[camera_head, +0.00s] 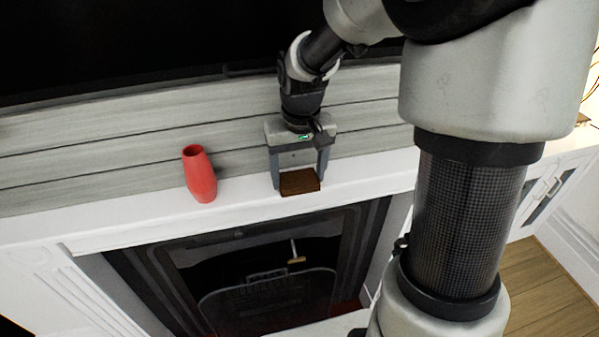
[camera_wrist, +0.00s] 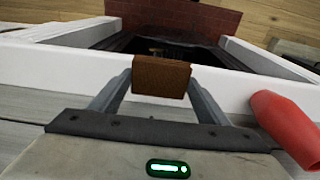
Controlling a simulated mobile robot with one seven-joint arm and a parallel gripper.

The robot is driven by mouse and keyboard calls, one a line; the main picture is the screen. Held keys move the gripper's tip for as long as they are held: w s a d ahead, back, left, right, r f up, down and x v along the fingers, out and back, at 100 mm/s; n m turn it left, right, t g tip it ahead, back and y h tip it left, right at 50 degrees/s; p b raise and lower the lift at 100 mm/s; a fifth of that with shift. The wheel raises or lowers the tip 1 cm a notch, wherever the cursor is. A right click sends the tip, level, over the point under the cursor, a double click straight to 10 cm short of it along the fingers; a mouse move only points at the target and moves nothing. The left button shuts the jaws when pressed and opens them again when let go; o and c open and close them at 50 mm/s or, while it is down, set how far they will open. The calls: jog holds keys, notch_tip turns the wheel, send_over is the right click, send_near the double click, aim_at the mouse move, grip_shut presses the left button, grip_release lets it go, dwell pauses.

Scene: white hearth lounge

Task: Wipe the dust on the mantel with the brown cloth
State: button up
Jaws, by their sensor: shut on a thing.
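The brown cloth (camera_head: 299,182) is a folded, block-like piece between the fingers of my gripper (camera_head: 297,176). My gripper is shut on it and points down at the white mantel (camera_head: 357,176). The cloth is at the mantel's top near its front edge; I cannot tell whether it touches the surface. In the wrist view the cloth (camera_wrist: 161,77) sits between both fingertips (camera_wrist: 160,84), over the mantel (camera_wrist: 60,72). I cannot make out any dust on the visible part of the mantel.
A red vase (camera_head: 200,174) stands upright on the mantel to the left of my gripper; it also shows in the wrist view (camera_wrist: 286,125). A dark fireplace (camera_head: 260,270) opens below. A grey plank wall and a black screen (camera_head: 120,45) are behind. My arm hides the mantel's right part.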

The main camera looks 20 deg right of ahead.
notch_tip(320, 180, up, 4)
jog(key=p, duration=0.2)
jog(key=shift+p, duration=0.3)
jog(key=shift+r, duration=0.8)
jog(key=shift+r, duration=0.1)
jog(key=shift+r, duration=1.45)
